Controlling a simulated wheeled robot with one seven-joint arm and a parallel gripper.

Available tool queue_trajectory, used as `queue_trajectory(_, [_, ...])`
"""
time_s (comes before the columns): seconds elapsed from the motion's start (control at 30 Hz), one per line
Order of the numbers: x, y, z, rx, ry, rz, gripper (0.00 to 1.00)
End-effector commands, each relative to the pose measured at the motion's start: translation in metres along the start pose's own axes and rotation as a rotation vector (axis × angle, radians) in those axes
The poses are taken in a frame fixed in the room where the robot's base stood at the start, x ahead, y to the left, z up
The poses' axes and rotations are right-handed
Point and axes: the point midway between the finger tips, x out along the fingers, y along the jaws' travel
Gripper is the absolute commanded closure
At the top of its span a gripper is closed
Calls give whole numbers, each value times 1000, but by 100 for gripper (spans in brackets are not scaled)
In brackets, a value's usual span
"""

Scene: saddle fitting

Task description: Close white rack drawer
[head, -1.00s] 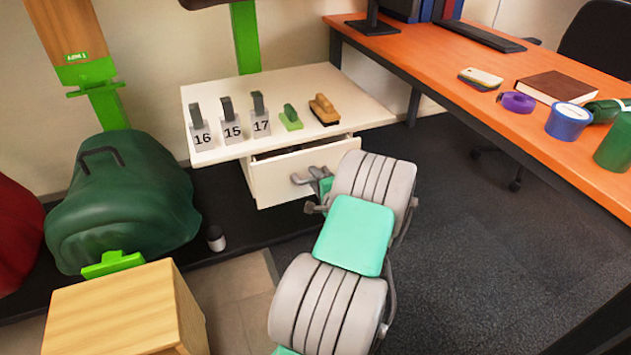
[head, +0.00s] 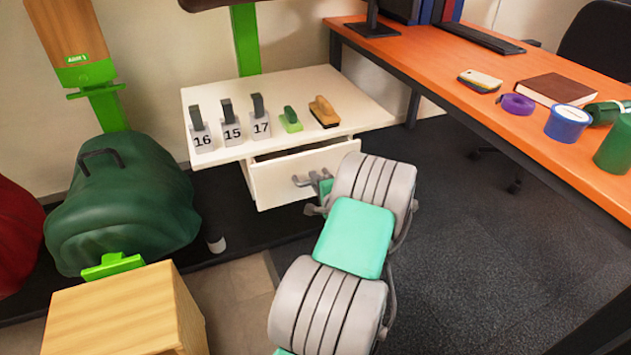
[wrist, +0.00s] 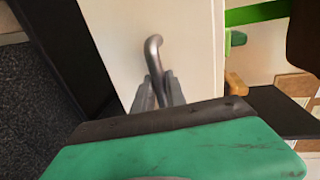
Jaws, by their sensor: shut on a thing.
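The white rack drawer (head: 290,178) is under the white rack top and stands partly open, with a dark gap along its upper edge. Its grey metal handle (head: 303,181) is on the front face. In the wrist view the bent handle (wrist: 153,50) rises from between the fingers against the white drawer front (wrist: 185,30). My gripper (wrist: 158,90) is shut on the handle. In the head view my arm hides most of the gripper and the right end of the drawer front.
On the white rack top (head: 350,115) stand numbered holders (head: 231,133), a green brush (head: 290,120) and a tan brush (head: 323,112). The orange desk (head: 450,85) is to the right. A wooden box (head: 115,310) and a dark green covered saddle shape (head: 120,205) are to the left.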

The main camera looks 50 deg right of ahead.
Motion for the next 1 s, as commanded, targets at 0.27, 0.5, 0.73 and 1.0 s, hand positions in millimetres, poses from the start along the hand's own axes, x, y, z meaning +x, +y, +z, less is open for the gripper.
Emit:
queue_trajectory(0.27, [0,0,0,0,1,1,100])
queue_trajectory(0.5, [0,1,0,0,1,1,100])
queue_trajectory(0.73, [0,1,0,0,1,1,100])
queue_trajectory(1.0, [22,-4,-1,-2,-1,2,100])
